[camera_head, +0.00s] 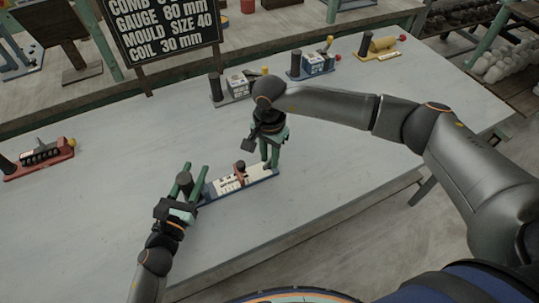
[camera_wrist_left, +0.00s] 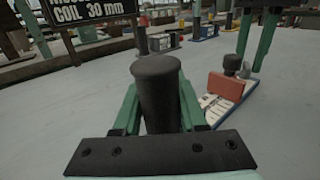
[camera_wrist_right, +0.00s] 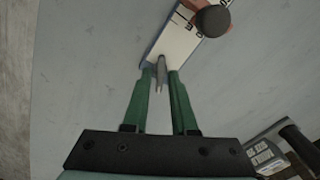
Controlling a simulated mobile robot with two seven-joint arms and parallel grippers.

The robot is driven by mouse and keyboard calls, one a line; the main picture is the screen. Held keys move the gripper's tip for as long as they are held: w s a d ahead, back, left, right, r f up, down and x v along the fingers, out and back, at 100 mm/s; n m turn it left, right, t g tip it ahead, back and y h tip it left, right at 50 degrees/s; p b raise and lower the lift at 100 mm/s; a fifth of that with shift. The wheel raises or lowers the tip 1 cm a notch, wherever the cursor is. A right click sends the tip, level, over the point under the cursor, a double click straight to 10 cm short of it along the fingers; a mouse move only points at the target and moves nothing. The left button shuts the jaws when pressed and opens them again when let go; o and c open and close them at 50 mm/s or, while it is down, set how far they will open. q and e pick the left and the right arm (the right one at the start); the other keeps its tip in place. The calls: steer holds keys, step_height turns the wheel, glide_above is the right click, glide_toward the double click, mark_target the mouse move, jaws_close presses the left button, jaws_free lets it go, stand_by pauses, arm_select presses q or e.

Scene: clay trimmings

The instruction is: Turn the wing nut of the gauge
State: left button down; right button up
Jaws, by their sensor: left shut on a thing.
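The gauge (camera_head: 225,187) lies on the table, a pale scale plate with blue sides. It carries a reddish-brown slider (camera_head: 239,171) with a dark round knob (camera_wrist_right: 213,20). My left gripper (camera_head: 186,178) is shut on the gauge's upright black post (camera_wrist_left: 157,90) at its left end. My right gripper (camera_head: 270,163) points down at the right end. In the right wrist view its slightly parted fingers (camera_wrist_right: 160,76) straddle a thin grey piece (camera_wrist_right: 161,70), perhaps the wing nut, with small gaps at the sides.
A red device (camera_head: 40,158) lies at the far left of the table (camera_head: 110,215). Grey-and-white (camera_head: 230,88), blue (camera_head: 312,65) and yellow (camera_head: 378,47) devices stand along the back. A black sign (camera_head: 165,25) rises behind. The table's front is clear.

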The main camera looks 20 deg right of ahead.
jaws_close()
stand_by(0.5)
steer(key=m, duration=0.4)
steer(key=shift+m, duration=0.4)
steer(key=m, duration=0.4)
steer(key=shift+m, duration=0.3)
steer(key=m, duration=1)
steer(key=shift+s+m, duration=0.1)
steer(key=shift+m, duration=0.3)
